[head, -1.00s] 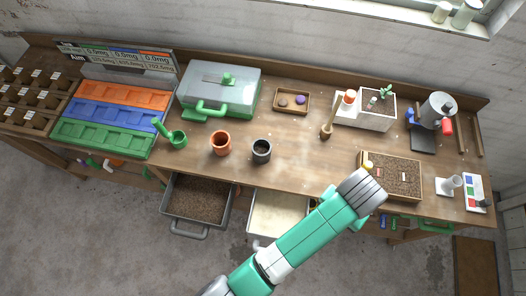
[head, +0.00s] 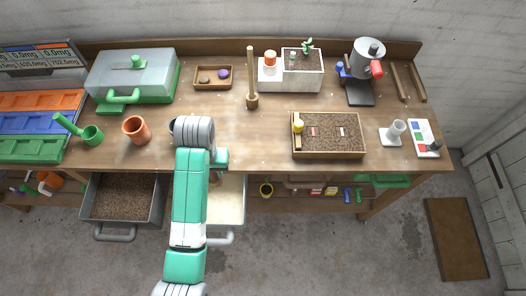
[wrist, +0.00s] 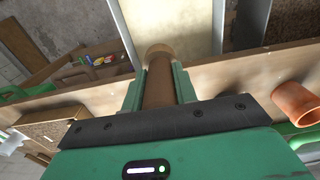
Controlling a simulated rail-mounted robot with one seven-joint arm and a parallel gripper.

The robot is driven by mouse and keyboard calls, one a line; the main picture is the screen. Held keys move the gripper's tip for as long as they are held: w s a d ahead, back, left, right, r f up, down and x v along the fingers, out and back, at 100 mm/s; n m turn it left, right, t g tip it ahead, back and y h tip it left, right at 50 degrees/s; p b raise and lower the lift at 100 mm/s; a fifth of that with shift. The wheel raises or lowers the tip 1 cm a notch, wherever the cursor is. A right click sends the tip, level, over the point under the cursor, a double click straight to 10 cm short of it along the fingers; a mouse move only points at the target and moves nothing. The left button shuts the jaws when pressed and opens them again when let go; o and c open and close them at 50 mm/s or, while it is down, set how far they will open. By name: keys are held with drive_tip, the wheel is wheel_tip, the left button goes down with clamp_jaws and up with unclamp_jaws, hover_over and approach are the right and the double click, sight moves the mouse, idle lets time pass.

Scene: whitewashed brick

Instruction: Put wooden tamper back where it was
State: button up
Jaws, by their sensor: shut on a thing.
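My gripper (wrist: 158,85) is shut on a brown, round-shafted wooden piece, which I take to be the wooden tamper (wrist: 158,92). Its lighter rounded end points away from the palm, over the bench edge and the open cream drawer (wrist: 168,22). In the head view my arm reaches to the bench's front edge above that drawer (head: 230,195); the wrist hides most of the gripper and the held piece. Another wooden tool with a long handle and thick foot (head: 251,85) stands on the bench left of the white planter box (head: 305,82).
A terracotta pot (head: 137,130) and a partly hidden dark cup (head: 173,125) stand left of my wrist. The soil tray (head: 328,153) lies right. An open soil drawer (head: 122,198) juts out at left. The bench between wrist and soil tray is clear.

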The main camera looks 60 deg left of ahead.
drive_tip(key=shift+w+a+r, duration=0.1)
drive_tip(key=shift+a, duration=0.1)
drive_tip(key=shift+w+a+f+b, duration=0.55)
drive_tip(key=shift+w+a+f, duration=0.25)
drive_tip(key=shift+w+a, duration=1.05)
drive_tip(key=shift+w+a+f+b, duration=0.5)
drive_tip(key=shift+w+a+f, duration=0.35)
drive_tip(key=shift+w+a, duration=0.95)
drive_tip(key=shift+w+a+f+b, duration=0.7)
drive_tip(key=shift+w+a, duration=0.55)
drive_tip(key=shift+w, duration=1.2)
drive_tip(key=shift+f, duration=0.2)
drive_tip(key=shift+f, duration=0.15)
drive_tip(key=o, duration=1.1)
drive_tip(key=shift+c, duration=0.2)
wheel_tip(320, 180, up, 12)
drive_tip(key=p, duration=0.2)
drive_tip(key=shift+r, duration=0.2)
